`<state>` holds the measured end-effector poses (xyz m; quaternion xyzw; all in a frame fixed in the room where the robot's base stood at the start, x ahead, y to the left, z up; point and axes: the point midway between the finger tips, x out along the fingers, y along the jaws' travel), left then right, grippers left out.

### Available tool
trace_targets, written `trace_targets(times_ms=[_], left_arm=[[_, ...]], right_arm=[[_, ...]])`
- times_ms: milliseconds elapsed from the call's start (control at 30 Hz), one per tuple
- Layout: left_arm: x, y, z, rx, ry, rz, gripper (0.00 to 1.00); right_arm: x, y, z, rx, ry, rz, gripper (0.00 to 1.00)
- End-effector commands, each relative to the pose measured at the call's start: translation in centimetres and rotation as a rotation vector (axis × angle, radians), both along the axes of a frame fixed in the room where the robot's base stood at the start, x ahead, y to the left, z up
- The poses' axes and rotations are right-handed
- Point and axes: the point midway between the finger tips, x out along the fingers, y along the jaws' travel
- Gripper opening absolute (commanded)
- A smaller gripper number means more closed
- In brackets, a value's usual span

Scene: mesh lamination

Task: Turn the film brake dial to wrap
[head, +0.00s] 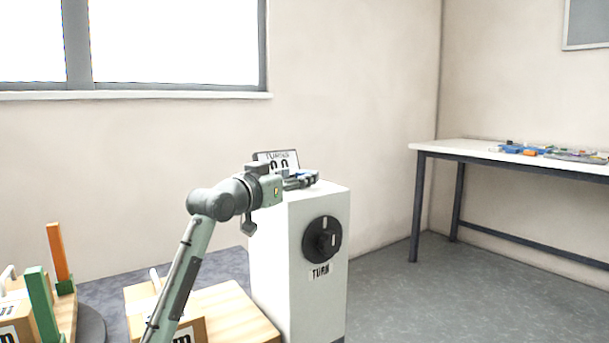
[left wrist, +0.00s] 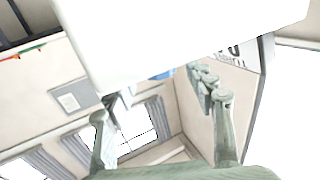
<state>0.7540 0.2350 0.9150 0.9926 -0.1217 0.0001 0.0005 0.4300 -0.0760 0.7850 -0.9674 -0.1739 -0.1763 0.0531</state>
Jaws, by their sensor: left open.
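The dial (head: 322,240) is a round black knob with a pale mark, on the front of a white cabinet (head: 277,270). A label below it looks like "TURN". My left gripper (head: 303,179) is at the cabinet's top, above the dial and apart from it. Its fingers are spread, and they also show in the left wrist view (left wrist: 160,88), with the white cabinet close in front. I see nothing held between them. The dial is not visible in the left wrist view. My right gripper is not in view.
A small sign or display (head: 277,157) stands on the cabinet top behind my gripper, partly hidden. Cartons (head: 137,311) sit on wood at lower left, near green and orange posts (head: 58,252). A table (head: 480,152) with small coloured items stands at right. Floor right of the cabinet is clear.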

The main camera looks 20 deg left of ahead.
Motion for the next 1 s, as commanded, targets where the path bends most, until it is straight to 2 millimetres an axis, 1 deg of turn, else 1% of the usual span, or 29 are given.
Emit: trace_targets(times_ms=[33,100,200,333,533,567,900,967,1000], left_arm=[[0.8,-0.3,0.0,-0.002,0.001,-0.002,0.55],[1.7,-0.5,0.0,-0.001,0.000,-0.001,0.55],[2.6,-0.7,0.0,0.000,0.001,0.000,0.55],[3.1,-0.8,0.0,0.000,0.001,0.000,0.55],[3.1,-0.8,0.0,0.001,0.000,0.000,0.55],[3.1,-0.8,0.0,0.001,0.000,0.000,0.54],[3.1,-0.8,0.0,0.001,0.000,-0.001,0.12],[3.0,-0.8,0.0,0.001,0.001,-0.001,0.04],[3.1,-0.8,0.0,0.001,0.001,-0.001,0.04]], right_arm=[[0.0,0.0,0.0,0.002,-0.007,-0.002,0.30],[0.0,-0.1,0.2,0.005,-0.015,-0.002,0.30],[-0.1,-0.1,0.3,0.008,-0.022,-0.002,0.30],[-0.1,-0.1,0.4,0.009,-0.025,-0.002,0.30],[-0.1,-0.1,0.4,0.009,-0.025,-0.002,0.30],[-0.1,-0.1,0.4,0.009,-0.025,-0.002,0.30],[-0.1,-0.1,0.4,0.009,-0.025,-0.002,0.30],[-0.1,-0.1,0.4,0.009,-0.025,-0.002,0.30],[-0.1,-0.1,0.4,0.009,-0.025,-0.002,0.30]])
